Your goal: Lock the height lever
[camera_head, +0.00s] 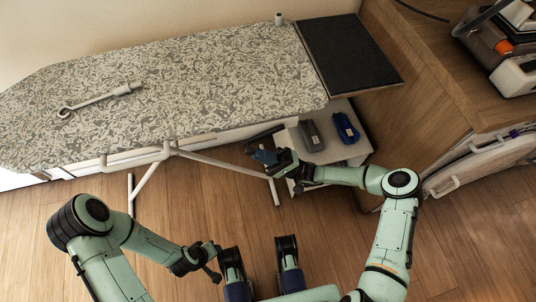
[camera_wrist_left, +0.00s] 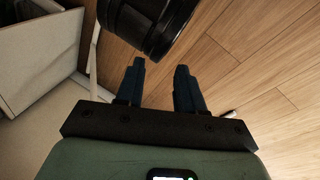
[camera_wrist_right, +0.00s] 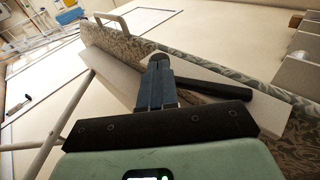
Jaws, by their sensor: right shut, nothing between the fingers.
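An ironing board (camera_head: 170,85) with a patterned cover spans the left and middle of the head view. A dark lever (camera_head: 264,133) sticks out under its front edge near the right end. In the right wrist view the dark lever (camera_wrist_right: 214,87) runs rightward from beside the fingertips. My right gripper (camera_head: 263,156) is just below the lever in the head view. Its fingers (camera_wrist_right: 159,70) are shut and empty, close to the lever; I cannot tell whether they touch it. My left gripper (camera_head: 214,262) is low, away from the board. Its fingers (camera_wrist_left: 158,70) are apart and empty.
White board legs (camera_head: 150,180) stand left of my right gripper. A small white shelf (camera_head: 335,150) with grey and blue items is at its right. A wooden cabinet (camera_head: 440,85) closes the right side. Wooden floor (camera_head: 215,205) is free below the board.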

